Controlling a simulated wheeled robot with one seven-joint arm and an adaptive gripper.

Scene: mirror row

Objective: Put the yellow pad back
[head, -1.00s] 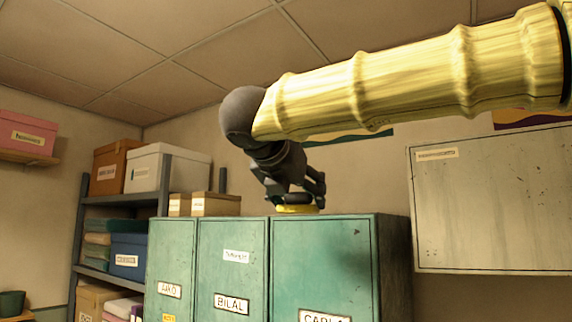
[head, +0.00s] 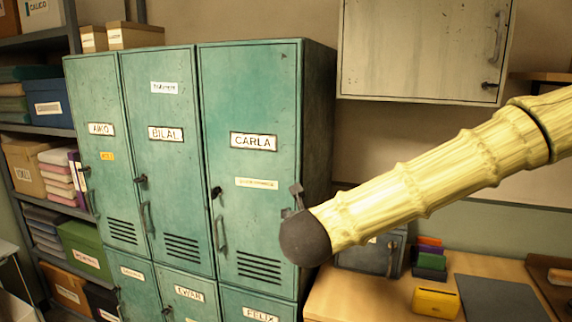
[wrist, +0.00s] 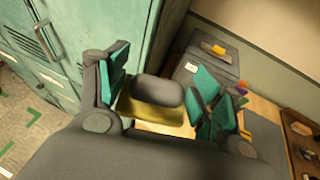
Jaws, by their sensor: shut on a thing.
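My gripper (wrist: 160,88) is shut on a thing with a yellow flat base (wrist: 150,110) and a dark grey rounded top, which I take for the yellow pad. It sits between the teal-lined fingers in the wrist view, held in the air in front of the lockers and desk. In the head view the pad is hidden and my gripper is mostly hidden behind the dark end of my arm, beside the Carla locker (head: 255,110).
Teal lockers (head: 168,100) stand at left. A grey wall cabinet (head: 420,45) hangs above.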

